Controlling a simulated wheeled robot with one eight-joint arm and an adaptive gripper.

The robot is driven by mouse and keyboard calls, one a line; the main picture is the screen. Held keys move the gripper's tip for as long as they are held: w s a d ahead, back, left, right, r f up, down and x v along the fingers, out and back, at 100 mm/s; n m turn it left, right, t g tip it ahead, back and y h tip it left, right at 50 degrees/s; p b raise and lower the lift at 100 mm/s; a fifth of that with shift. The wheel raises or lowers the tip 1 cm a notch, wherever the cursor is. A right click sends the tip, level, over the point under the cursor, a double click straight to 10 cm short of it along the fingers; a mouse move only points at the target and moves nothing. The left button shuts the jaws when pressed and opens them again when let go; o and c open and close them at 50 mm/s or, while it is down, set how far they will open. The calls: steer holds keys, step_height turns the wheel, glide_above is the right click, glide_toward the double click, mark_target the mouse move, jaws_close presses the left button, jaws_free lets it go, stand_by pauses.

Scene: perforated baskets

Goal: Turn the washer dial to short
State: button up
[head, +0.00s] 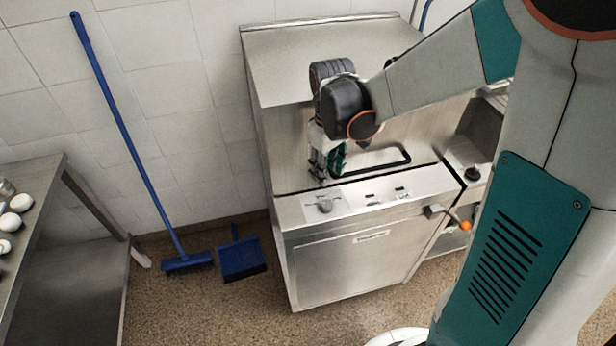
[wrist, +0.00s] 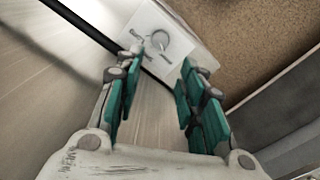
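The washer (head: 345,262) is a steel cabinet with a slanted control panel at its front top edge. Its round grey dial (head: 325,205) sits on a white plate at the left of the panel. My gripper (head: 332,172) is just above and behind the dial. I cannot read the dial's setting.
A black bar handle (head: 375,166) crosses the washer's front above the panel. A lever with an orange knob (head: 464,226) sticks out at the right. A blue broom (head: 130,135) and blue dustpan (head: 241,258) are at the left. A steel table (head: 52,175) stands far left.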

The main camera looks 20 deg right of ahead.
mark_target(326, 204)
step_height(326, 204, down, 14)
steer(key=b, duration=0.4)
steer(key=shift+d+r+b, duration=0.1)
steer(key=shift+d+b, duration=0.05)
steer(key=shift+b, duration=0.15)
steer(key=c, duration=0.8)
